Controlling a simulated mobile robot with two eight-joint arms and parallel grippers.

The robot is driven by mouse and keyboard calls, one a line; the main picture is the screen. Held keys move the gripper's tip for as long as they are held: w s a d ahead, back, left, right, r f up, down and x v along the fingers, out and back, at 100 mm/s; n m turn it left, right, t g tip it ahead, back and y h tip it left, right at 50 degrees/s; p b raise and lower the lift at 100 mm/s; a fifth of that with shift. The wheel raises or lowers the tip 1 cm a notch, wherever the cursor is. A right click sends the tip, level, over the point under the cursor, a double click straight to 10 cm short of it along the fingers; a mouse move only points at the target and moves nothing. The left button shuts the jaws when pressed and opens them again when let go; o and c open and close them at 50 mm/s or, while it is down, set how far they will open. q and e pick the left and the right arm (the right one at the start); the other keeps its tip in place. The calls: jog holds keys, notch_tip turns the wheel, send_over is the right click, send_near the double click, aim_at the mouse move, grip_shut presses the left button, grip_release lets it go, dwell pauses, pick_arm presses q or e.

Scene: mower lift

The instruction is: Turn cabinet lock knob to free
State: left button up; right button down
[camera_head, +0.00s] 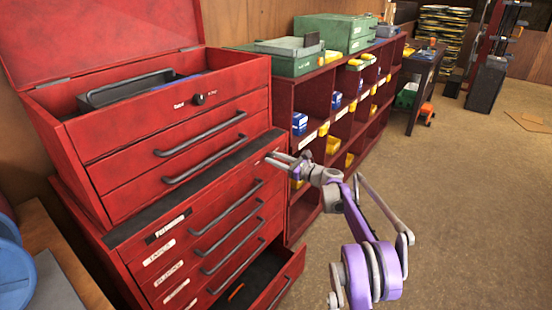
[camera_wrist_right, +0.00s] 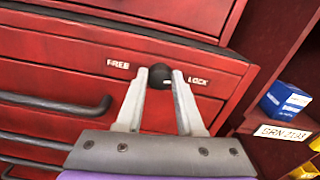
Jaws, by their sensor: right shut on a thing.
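The black round lock knob (camera_wrist_right: 157,76) sits on the red cabinet front between a FREE label (camera_wrist_right: 118,64) on its left and a LOCK label (camera_wrist_right: 197,80) on its right. My right gripper (camera_wrist_right: 159,82) has one finger on each side of the knob and is shut on it. Which way the knob is turned is hard to tell. In the head view, my right gripper (camera_head: 275,160) reaches the upper right of the lower red cabinet (camera_head: 150,240), and its fingertips hide the knob there. My left gripper is not in view.
A red tool chest (camera_head: 120,150) with a raised lid and another black knob (camera_head: 198,99) stands on the cabinet. A lower drawer (camera_head: 265,280) is pulled out. Shelves (camera_head: 320,95) with blue and yellow bins stand right of it. The floor (camera_head: 470,200) at right is open.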

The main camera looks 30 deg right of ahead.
jog(key=n+p, duration=0.1)
jog(key=n, duration=0.2)
jog(key=shift+r+n, duration=0.1)
jog(key=shift+n, duration=0.2)
jog(key=shift+a+f+n+p, duration=0.15)
jog(key=shift+n+p, duration=0.9)
jog(key=shift+n, duration=2.15)
jog(key=shift+f+n+p, duration=0.1)
jog(key=shift+n+p, duration=0.95)
jog(key=shift+n, duration=2.15)
jog(key=shift+s, duration=0.1)
jog(key=c, duration=0.5)
grip_release()
jog(key=shift+s, duration=0.1)
